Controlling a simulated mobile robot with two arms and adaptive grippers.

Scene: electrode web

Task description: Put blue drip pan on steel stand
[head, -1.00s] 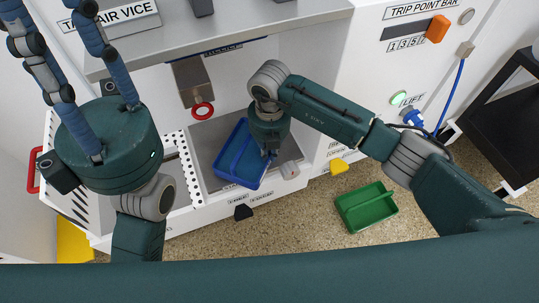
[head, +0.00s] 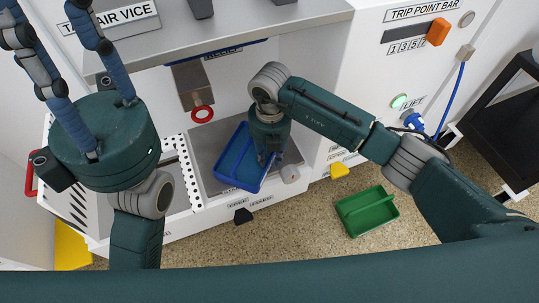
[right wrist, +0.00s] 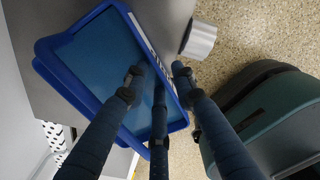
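The blue drip pan (head: 232,163) is in the open bay of the white machine, over a grey metal surface (head: 205,150). Its near end reaches past the bay's front edge in the head view. I cannot tell whether it rests flat, or which part is the steel stand. My right gripper (head: 269,160) is at the pan's right rim. In the right wrist view its fingers are spread, inside and outside the rim of the pan (right wrist: 95,60), with no clear grip. My left gripper (head: 42,15) is open and empty at the upper left, fingers pointing up.
A green tray (head: 372,222) lies on the speckled floor. A red ring (head: 202,114) hangs above the bay. A grey cylindrical knob (head: 290,174) sits close to the pan's right side. Yellow (head: 340,170) and black (head: 243,215) pieces stick out along the front.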

